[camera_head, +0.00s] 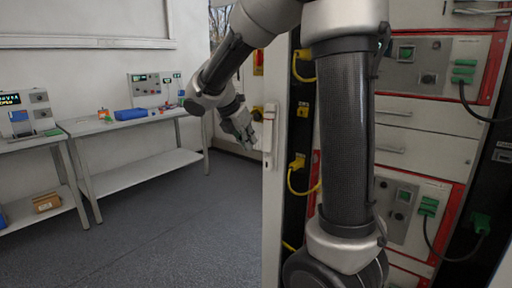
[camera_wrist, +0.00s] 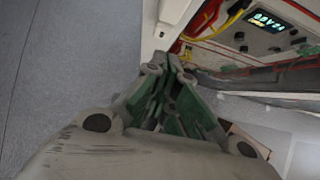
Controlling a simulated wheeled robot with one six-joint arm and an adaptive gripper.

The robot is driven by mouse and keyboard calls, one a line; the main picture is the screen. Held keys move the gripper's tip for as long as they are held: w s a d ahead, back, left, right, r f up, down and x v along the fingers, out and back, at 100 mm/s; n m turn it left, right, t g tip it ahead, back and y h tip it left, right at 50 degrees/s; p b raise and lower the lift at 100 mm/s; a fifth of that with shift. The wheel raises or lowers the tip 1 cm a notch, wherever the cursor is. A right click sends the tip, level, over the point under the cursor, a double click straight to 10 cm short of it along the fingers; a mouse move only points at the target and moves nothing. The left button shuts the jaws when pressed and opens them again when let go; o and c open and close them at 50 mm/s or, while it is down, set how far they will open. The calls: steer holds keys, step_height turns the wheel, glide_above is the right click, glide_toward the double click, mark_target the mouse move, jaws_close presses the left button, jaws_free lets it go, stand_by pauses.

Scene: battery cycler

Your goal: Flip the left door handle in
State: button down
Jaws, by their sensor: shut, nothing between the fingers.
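The left door (camera_head: 272,215) of the cabinet stands open, seen nearly edge-on in the head view. Its slim pale handle (camera_head: 268,130) is upright near the door's edge. How far the handle stands out from the door cannot be told. My gripper (camera_head: 251,140) is just left of the handle, fingers pointing down and toward it. Contact cannot be made out. In the wrist view my gripper's fingertips (camera_wrist: 172,65) are together with nothing between them. The handle is not clearly seen in that view.
The open cabinet holds red-framed instrument panels (camera_head: 412,60) with green plugs and cables. Yellow cables (camera_head: 300,175) hang just inside the door. A bench (camera_head: 140,120) with devices stands along the left wall. The grey floor (camera_head: 180,230) left of the door is clear.

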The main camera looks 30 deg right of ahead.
steer(key=a+v, duration=0.1)
steer(key=v, duration=0.5)
steer(key=shift+s+f, duration=0.2)
steer(key=s+f+m+t+y, duration=0.1)
steer(key=s+f+m+y, duration=0.1)
steer(key=s+m, duration=0.9)
steer(key=s+f+m+t+y, duration=0.1)
steer(key=s+f+m+y, duration=0.2)
steer(key=s+m, duration=0.8)
steer(key=shift+s+d+y, duration=0.25)
steer(key=shift+s+y, duration=0.4)
steer(key=shift+y, duration=0.05)
